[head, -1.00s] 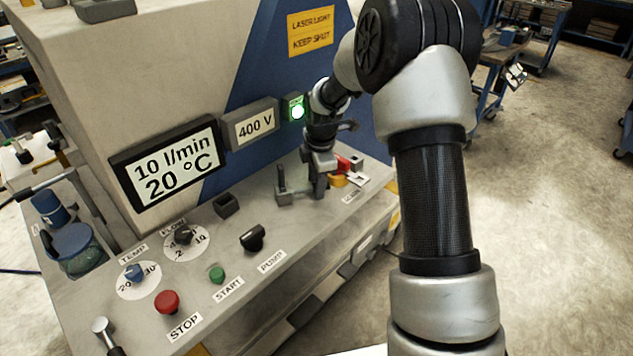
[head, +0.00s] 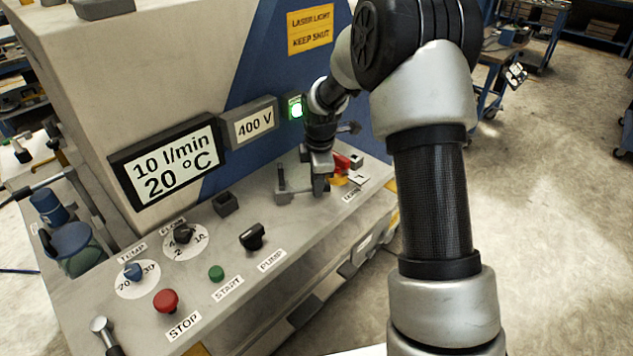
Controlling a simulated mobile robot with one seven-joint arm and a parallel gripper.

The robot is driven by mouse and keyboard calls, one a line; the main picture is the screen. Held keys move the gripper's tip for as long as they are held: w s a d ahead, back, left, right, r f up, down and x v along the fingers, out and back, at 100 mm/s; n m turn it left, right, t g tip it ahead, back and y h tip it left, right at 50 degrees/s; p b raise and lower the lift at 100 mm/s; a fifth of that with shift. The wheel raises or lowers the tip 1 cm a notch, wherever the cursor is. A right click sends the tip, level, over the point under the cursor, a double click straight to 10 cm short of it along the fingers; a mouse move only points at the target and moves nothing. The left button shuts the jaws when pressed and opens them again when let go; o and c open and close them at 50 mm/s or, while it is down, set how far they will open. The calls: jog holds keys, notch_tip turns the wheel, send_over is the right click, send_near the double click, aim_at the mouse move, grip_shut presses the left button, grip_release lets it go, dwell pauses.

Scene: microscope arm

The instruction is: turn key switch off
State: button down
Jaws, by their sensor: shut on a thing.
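My gripper (head: 319,183) points down at the right part of the grey console top (head: 240,275). Its fingers are shut on the key of the key switch. The key is almost wholly hidden behind the fingers and the wrist, so its angle cannot be read. A low grey block with a thin upright post (head: 282,179) stands just left of the fingers.
A red and yellow part (head: 342,166) is close on the right of the gripper, partly hidden. A black pump knob (head: 253,236), green start button (head: 216,273) and red stop button (head: 166,301) sit further left. The blue cabinet wall (head: 250,75) rises behind.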

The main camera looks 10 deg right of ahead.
jog(key=shift+s+a+m+h+b, duration=0.15)
jog(key=shift+s+m+b, duration=0.1)
jog(key=shift+s+m, duration=0.45)
jog(key=shift+s+a+m+h+b, duration=0.2)
jog(key=shift+s+m, duration=0.25)
jog(key=shift+m, duration=0.35)
jog(key=shift+s+a+m+b, duration=0.25)
jog(key=shift+s+m, duration=0.3)
jog(key=shift+m, duration=0.15)
jog(key=shift+s+a+m+b, duration=0.2)
jog(key=shift+s+m, duration=0.3)
jog(key=shift+m, duration=0.2)
jog(key=shift+s+a+m+g+h+b, duration=0.15)
jog(key=shift+s+a+m+h, duration=0.2)
jog(key=shift+m, duration=0.35)
jog(key=shift+s+a+m+g+h+b, duration=0.15)
jog(key=shift+s+a+m, duration=0.15)
jog(key=shift+s+m, duration=0.3)
jog(key=shift+s+a+m, duration=0.4)
jog(key=shift+a+m, duration=0.2)
jog(key=shift+m, duration=0.5)
jog(key=shift+a, duration=0.1)
jog(key=c, duration=1.6)
grip_release()
jog(key=shift+o, duration=0.2)
